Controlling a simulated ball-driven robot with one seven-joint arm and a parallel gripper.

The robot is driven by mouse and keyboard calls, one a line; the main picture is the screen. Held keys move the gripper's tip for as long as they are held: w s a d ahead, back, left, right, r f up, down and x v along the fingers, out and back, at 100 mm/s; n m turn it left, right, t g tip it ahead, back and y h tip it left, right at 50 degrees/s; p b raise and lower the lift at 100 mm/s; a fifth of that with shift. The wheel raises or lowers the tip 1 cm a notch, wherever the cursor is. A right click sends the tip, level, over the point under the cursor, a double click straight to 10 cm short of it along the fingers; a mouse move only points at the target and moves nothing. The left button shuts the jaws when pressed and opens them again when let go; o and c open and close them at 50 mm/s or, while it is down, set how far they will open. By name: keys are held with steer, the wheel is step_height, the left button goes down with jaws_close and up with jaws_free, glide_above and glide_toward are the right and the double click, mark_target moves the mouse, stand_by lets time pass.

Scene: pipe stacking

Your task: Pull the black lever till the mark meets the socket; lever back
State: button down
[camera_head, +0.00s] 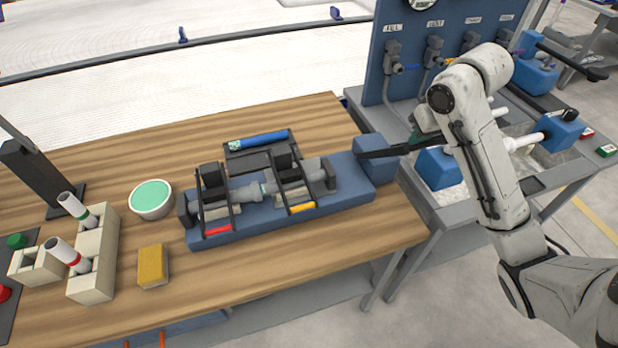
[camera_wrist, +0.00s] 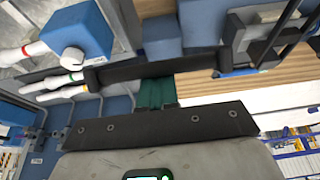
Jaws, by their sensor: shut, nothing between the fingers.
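A black lever (camera_head: 385,153) runs from the blue block (camera_head: 372,143) at the right end of the blue fixture (camera_head: 345,195) toward the right; its far end is hidden by my arm. The lever (camera_wrist: 150,69) crosses the wrist view just beyond my fingers. My gripper (camera_head: 414,138) is shut and empty beside the lever; its green fingers (camera_wrist: 155,92) point at the bar, and I cannot tell if they touch it. A grey pipe (camera_head: 247,192) lies along the fixture under two black clamps. A small pale green band (camera_head: 266,187) shows near its middle; whether the mark meets the socket is too small to tell.
On the wooden table (camera_head: 220,285) stand a white bowl (camera_head: 151,209), a yellow sponge (camera_head: 153,265) and a beige holder (camera_head: 95,240) with marked tubes. A black tray (camera_head: 262,158) lies behind the fixture. A blue valve panel (camera_head: 380,60) and grey sink bench are at the right.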

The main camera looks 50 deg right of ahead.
steer(key=shift+s+a+f, duration=0.4)
steer(key=shift+s+f, duration=0.25)
steer(key=shift+f, duration=0.15)
stand_by(1.7)
steer(key=shift+r, duration=0.15)
steer(key=shift+w+d+r+p, duration=0.25)
steer(key=shift+w+r+p, duration=0.15)
steer(key=shift+r+p, duration=0.25)
steer(key=p+v, duration=0.5)
steer(key=p, duration=0.1)
steer(key=shift+s+r, duration=0.2)
steer(key=shift+r, duration=0.4)
steer(key=shift+s+a+r, duration=0.25)
steer(key=shift+a+r, duration=0.05)
steer(key=shift+r, duration=0.3)
